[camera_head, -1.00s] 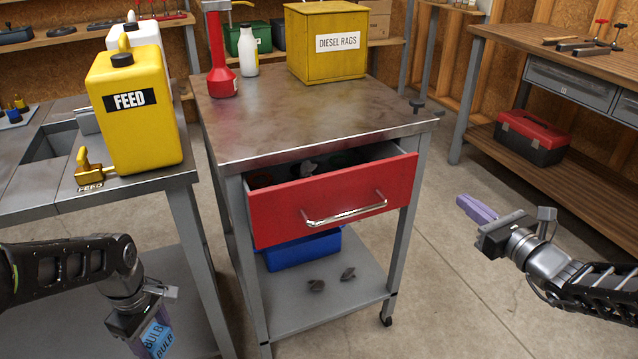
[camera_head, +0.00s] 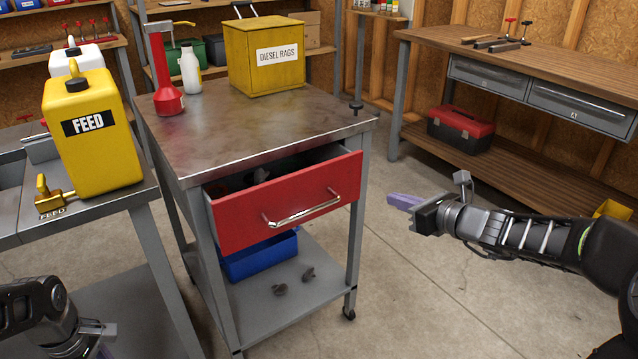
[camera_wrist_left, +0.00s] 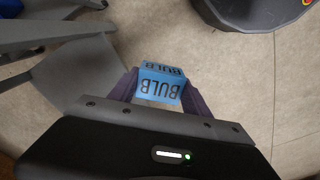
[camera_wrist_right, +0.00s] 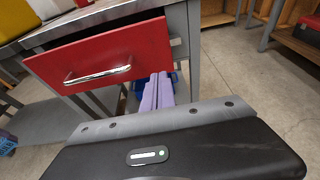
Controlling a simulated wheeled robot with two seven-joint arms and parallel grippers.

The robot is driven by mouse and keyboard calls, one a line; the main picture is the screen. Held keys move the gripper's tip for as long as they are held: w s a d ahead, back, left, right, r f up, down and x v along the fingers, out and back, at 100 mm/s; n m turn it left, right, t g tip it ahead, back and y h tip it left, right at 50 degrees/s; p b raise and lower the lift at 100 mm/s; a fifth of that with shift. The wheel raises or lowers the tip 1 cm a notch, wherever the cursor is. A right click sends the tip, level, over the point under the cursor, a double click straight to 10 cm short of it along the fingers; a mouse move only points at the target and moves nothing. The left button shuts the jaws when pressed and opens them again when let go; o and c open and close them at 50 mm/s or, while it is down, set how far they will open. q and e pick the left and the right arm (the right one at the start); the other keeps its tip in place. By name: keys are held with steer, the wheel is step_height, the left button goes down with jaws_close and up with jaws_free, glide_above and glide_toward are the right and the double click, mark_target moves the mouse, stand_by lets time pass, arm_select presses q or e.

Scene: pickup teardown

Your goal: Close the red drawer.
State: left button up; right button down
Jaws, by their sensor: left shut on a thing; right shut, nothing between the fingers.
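The red drawer (camera_head: 285,203) is pulled partly out of the metal cart, with a silver handle (camera_head: 303,209) on its front. Dark items show inside it. The drawer front also fills the upper left of the right wrist view (camera_wrist_right: 140,50). My right gripper (camera_head: 398,201) is shut and empty, to the right of the drawer front and apart from it. In the right wrist view its purple fingers (camera_wrist_right: 158,90) show close together. My left gripper (camera_wrist_left: 160,88) is shut on a blue box (camera_wrist_left: 160,84) marked BULB. In the head view the left fingers are mostly cut off at the bottom edge.
The cart top (camera_head: 245,125) bears a yellow DIESEL RAGS box (camera_head: 265,75), a red funnel-shaped can (camera_head: 167,95) and a white bottle (camera_head: 190,72). A yellow FEED jug (camera_head: 92,150) stands on the left bench. The floor right of the cart is clear.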

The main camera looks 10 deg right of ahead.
arm_select(q)
steer(key=shift+f+b, duration=0.5)
steer(key=shift+f, duration=0.1)
arm_select(e)
glide_toward(352, 181)
steer(key=w+f, duration=0.2)
arm_select(q)
steer(key=shift+r+p, duration=0.35)
arm_select(e)
steer(key=shift+w+a, duration=0.55)
steer(key=shift+w, duration=0.4)
steer(key=shift+w+a, duration=0.55)
steer(key=shift+w, duration=0.4)
